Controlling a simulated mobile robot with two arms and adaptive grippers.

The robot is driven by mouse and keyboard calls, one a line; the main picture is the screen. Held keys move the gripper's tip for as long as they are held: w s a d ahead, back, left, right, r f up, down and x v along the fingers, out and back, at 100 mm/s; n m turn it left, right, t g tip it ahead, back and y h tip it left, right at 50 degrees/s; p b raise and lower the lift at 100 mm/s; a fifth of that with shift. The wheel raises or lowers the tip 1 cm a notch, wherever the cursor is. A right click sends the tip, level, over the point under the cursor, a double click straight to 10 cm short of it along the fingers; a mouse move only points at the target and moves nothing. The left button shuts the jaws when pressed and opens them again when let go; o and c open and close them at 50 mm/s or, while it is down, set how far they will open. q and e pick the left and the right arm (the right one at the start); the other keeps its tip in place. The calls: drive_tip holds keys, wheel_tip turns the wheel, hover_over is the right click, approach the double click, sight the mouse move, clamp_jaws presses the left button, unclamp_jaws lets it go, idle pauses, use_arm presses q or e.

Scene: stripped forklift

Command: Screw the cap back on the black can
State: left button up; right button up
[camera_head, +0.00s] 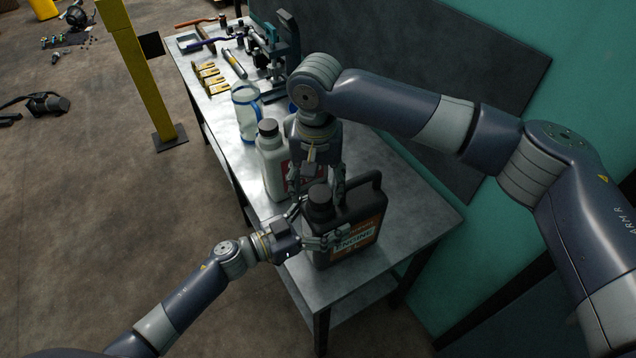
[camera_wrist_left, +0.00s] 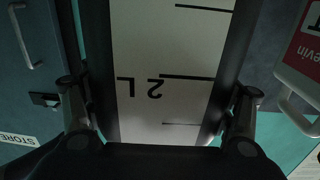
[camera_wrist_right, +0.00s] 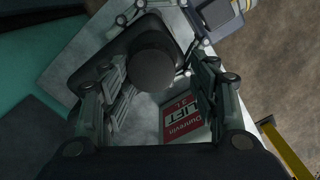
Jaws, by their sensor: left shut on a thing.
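The black can (camera_head: 352,222) with an orange engine label stands upright at the near end of the metal bench. A round dark cap (camera_head: 320,194) sits at the can's neck; it also shows from above in the right wrist view (camera_wrist_right: 152,70). I cannot tell whether it is tight.
A white bottle (camera_head: 268,150) with a red label stands close behind the can. A clear blue-rimmed container (camera_head: 245,100), yellow brackets (camera_head: 210,78) and a vise (camera_head: 270,50) are farther back on the bench (camera_head: 415,210). A yellow post (camera_head: 137,75) stands at left.

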drive_tip(key=shift+s, duration=0.3)
wheel_tip(320, 180, up, 4)
drive_tip(key=shift+w, duration=0.15)
drive_tip(key=shift+d+r, duration=0.15)
drive_tip(key=shift+r, duration=0.3)
drive_tip(key=shift+f, duration=0.1)
drive_tip(key=shift+c, duration=0.3)
